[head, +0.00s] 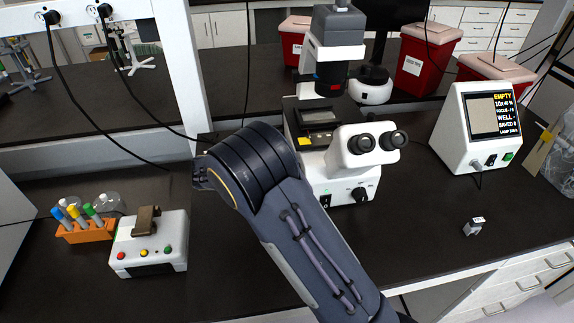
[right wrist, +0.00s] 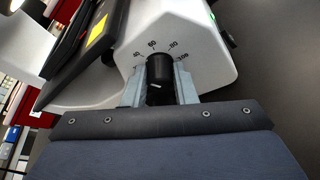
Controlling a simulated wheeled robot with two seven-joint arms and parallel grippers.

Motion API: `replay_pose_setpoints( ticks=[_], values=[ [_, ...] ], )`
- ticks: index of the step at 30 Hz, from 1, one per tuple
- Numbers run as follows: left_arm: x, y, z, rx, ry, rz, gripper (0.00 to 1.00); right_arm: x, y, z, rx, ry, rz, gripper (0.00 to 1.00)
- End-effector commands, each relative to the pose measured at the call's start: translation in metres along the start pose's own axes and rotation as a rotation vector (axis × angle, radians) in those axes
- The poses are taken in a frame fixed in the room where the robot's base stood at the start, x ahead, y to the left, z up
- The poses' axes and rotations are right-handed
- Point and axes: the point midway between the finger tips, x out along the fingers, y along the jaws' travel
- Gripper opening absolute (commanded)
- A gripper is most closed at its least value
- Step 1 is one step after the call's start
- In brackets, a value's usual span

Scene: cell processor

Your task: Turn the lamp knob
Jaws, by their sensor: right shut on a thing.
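The black lamp knob (right wrist: 159,70) sits on the white microscope base, under a printed scale running from 40 to 100 in the right wrist view. My right gripper (right wrist: 162,84) is shut on this knob, one grey finger on each side. A short white mark shows on the knob's face. In the head view the white microscope (head: 345,152) stands behind my right arm, which hides the gripper and the gripped knob. My left gripper is not in view.
A monitor box (head: 481,126) with a small readout stands at the right. A control box (head: 149,242) with coloured buttons and an orange tube rack (head: 86,232) are at the left. A small grey-white item (head: 473,227) lies at the right. Red bins (head: 428,60) stand behind.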

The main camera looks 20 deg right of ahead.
Motion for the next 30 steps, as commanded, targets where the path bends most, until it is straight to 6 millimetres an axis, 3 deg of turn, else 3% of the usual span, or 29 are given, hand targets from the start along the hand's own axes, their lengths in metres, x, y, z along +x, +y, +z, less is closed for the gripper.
replay_pose_setpoints(
  ticks=[12,13,18,26,30],
  values=[
    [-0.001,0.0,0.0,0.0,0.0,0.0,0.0,0.0,-0.001,-0.001,-0.007,0.002,-0.004,0.02],
    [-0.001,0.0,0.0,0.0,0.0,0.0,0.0,0.0,-0.001,-0.001,-0.007,0.002,-0.004,0.26],
    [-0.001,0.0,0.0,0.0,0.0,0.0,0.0,0.0,-0.001,-0.001,-0.007,0.001,-0.003,0.47],
    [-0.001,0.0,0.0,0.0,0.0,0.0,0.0,-0.001,0.0,-0.001,-0.006,0.001,-0.003,0.47],
    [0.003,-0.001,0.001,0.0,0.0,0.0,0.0,-0.012,-0.001,-0.002,-0.006,0.003,0.0,0.47]
  ],
)
